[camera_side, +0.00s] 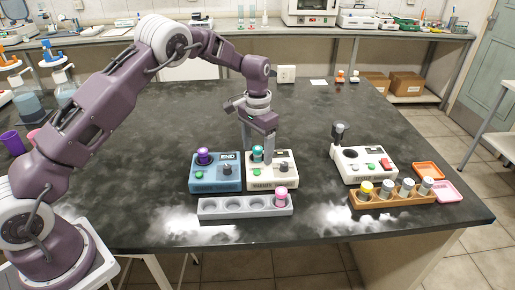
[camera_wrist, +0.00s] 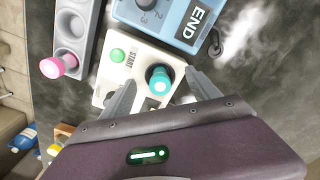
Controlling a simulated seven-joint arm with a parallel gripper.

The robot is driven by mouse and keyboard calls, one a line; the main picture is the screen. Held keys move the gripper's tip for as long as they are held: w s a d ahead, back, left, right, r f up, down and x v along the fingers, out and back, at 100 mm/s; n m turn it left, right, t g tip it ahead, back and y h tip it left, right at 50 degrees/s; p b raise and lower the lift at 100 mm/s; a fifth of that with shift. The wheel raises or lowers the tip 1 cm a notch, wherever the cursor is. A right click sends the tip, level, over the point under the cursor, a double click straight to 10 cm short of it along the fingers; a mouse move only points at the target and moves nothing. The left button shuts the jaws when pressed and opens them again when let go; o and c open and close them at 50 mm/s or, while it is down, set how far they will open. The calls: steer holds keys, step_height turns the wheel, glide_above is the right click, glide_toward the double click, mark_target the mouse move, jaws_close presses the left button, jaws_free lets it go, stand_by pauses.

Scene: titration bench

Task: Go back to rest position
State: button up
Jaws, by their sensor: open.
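My gripper (camera_side: 258,146) points down over the white warmer box (camera_side: 283,169). Its jaws are open, with a finger on each side of a teal-capped vial (camera_side: 257,155) that stands upright in the box. In the wrist view, the teal cap (camera_wrist: 159,82) shows between the two fingers, with gaps beside it. My gripper's palm fills the lower part of that view and hides part of the box.
A blue END box (camera_side: 216,173) with a purple-capped vial (camera_side: 203,156) stands to the left. A grey rack (camera_side: 222,207) with a pink-capped vial (camera_side: 281,196) lies in front. A white stirrer (camera_side: 364,163) and wooden rack (camera_side: 363,200) stand right. The table behind is mostly clear.

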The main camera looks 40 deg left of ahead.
steer(key=shift+r, duration=3.05)
steer(key=shift+r, duration=0.15)
steer(key=s+d+r+n+t, duration=0.1)
steer(key=s+d+r+t, duration=0.15)
steer(key=s+r, duration=1.65)
steer(key=s+f+t, duration=0.1)
steer(key=s, duration=0.8)
steer(key=s+f+t, duration=0.2)
steer(key=s, duration=0.7)
steer(key=shift+d+f+n, duration=0.3)
steer(key=shift+d, duration=0.1)
